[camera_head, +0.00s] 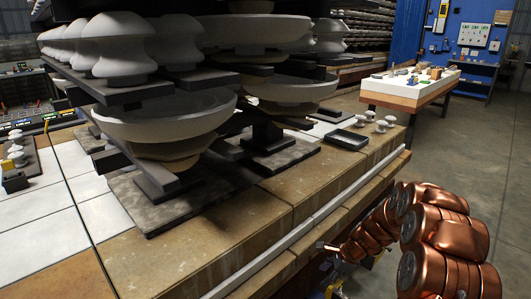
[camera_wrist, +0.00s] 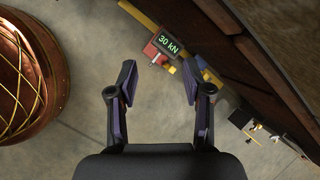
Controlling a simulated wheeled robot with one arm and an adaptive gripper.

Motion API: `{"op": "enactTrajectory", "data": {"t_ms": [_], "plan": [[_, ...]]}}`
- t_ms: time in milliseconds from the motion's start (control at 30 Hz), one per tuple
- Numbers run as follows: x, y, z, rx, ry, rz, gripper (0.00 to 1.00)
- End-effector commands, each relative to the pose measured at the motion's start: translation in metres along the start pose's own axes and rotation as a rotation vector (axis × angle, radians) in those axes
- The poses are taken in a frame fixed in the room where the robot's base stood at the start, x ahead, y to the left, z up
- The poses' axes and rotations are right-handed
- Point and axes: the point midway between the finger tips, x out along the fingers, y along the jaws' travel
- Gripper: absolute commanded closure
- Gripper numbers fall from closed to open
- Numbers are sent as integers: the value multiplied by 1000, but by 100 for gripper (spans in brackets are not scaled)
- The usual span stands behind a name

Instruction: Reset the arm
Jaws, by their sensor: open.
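My gripper (camera_wrist: 159,82) is open in the wrist view, with its two dark, purple-padded fingers spread apart and nothing between them. Grey concrete floor shows below the gap between the fingers. My copper-coloured arm (camera_head: 440,235) is folded at the lower right in the head view, beside the front edge of the stone-topped bench (camera_head: 240,225). The gripper itself is not clearly visible in the head view.
A red device with a "30 kN" display (camera_wrist: 168,44) is near the fingertips in the wrist view. Grey insulator stacks (camera_head: 165,115) fill the bench. A small tray (camera_head: 350,140) lies at its right end. A second table (camera_head: 410,88) stands behind. Open floor lies right.

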Motion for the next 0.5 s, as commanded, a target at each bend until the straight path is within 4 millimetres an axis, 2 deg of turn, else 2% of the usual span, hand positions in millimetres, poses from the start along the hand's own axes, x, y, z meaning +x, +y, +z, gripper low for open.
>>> {"op": "enactTrajectory", "data": {"t_ms": [33, 200, 500], "plan": [[-24, 3, 19, -53, -2, 7, 50], [-77, 24, 64, -223, -9, 48, 50], [-164, 73, 128, -513, -7, 125, 50]]}}
